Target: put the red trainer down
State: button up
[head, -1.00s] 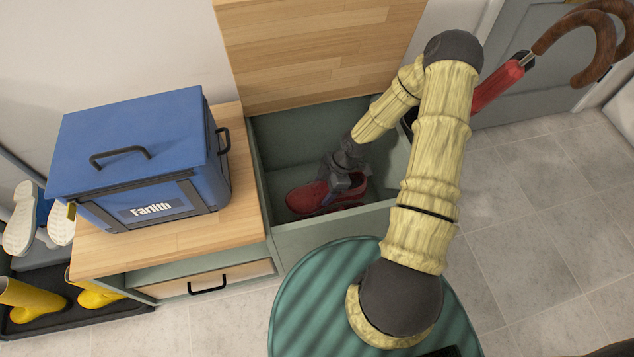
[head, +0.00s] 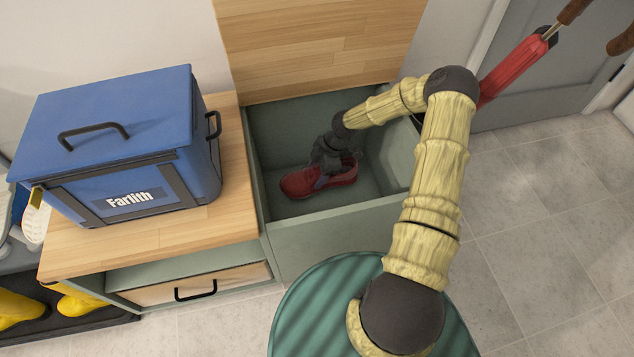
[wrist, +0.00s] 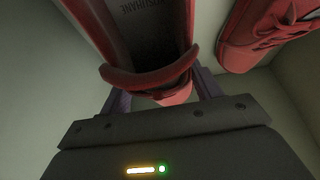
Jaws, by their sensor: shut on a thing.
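My gripper (wrist: 162,98) is shut on the heel end of a red trainer (wrist: 150,78), with a dark finger on each side of it. A second red trainer (wrist: 265,38) with laces lies to the right in the wrist view, apart from the held one. In the head view, my gripper (head: 324,170) is down inside the open green bench compartment (head: 340,215), over red shoe surfaces (head: 298,183). The two trainers run together there, and my gripper hides part of them. I cannot tell whether the held trainer touches the compartment floor.
The compartment's raised wooden lid (head: 320,45) stands behind it. A blue lidded box (head: 115,130) sits on the wooden bench top (head: 215,225) to the left. Yellow boots (head: 75,302) stand lower left, and a red umbrella (head: 515,70) is at upper right. Bare compartment floor shows beside the trainers.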

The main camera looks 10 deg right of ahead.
jog(key=shift+r, duration=0.1)
notch_tip(320, 180, down, 5)
jog(key=b, duration=0.2)
jog(key=shift+r+b, duration=0.15)
jog(key=shift+b, duration=0.25)
jog(key=shift+c, duration=0.5)
jog(key=o, duration=1.4)
jog(key=shift+c, duration=0.2)
jog(key=shift+r, duration=0.15)
jog(key=p+v, duration=0.7)
jog(key=v, duration=0.5)
